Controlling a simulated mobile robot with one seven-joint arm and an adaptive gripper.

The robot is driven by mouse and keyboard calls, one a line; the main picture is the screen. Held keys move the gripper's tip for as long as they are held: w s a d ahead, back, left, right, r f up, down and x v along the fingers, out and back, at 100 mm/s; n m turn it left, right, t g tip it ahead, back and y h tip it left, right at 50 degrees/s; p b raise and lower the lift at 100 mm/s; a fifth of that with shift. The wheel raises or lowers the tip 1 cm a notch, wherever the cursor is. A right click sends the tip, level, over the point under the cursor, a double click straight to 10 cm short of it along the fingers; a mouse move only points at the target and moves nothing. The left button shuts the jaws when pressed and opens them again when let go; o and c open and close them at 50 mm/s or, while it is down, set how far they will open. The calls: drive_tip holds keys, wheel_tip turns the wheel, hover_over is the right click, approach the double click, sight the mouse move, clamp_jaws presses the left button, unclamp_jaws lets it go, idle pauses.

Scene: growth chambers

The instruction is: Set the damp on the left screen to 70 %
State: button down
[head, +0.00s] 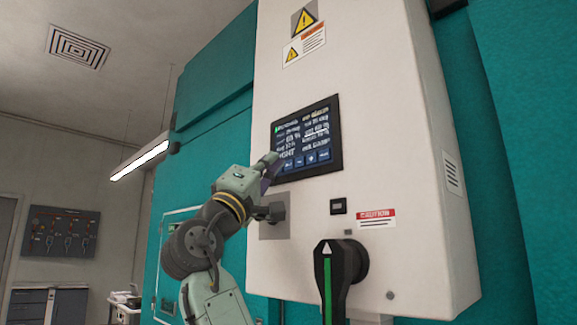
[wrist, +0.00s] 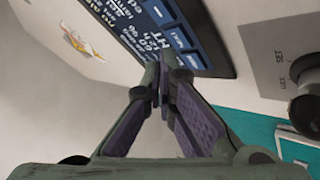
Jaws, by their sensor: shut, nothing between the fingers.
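The dark screen (head: 333,148) is set in the front of a white cabinet. It shows lines of pale text, too small to read surely, and a row of blue buttons (head: 311,157) along its bottom edge. In the wrist view the screen (wrist: 125,22) is turned, with its blue buttons (wrist: 172,37) nearest the fingers. My gripper (head: 272,158) is shut and empty, its tips at the screen's lower left corner. In the wrist view the closed fingertips (wrist: 162,82) are close to the screen's edge; I cannot tell whether they touch it.
A black knob (wrist: 308,75) on a grey plate marked SET and LOCK is beside the screen, partly behind my gripper in the head view. A small display (head: 338,206), a caution label (head: 375,218) and a black handle with a green stripe (head: 327,287) are lower on the white cabinet (head: 400,120).

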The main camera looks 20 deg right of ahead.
drive_tip(key=shift+s+a+b, duration=0.2)
drive_tip(key=shift+s+a, duration=0.1)
drive_tip(key=shift+a, duration=0.5)
drive_tip(key=shift+s+a+b, duration=0.2)
drive_tip(key=shift+s+a, duration=0.05)
drive_tip(key=shift+a, duration=0.5)
drive_tip(key=shift+s+a+b, duration=0.2)
drive_tip(key=shift+s+a, duration=0.1)
drive_tip(key=shift+a, duration=0.5)
idle(0.8)
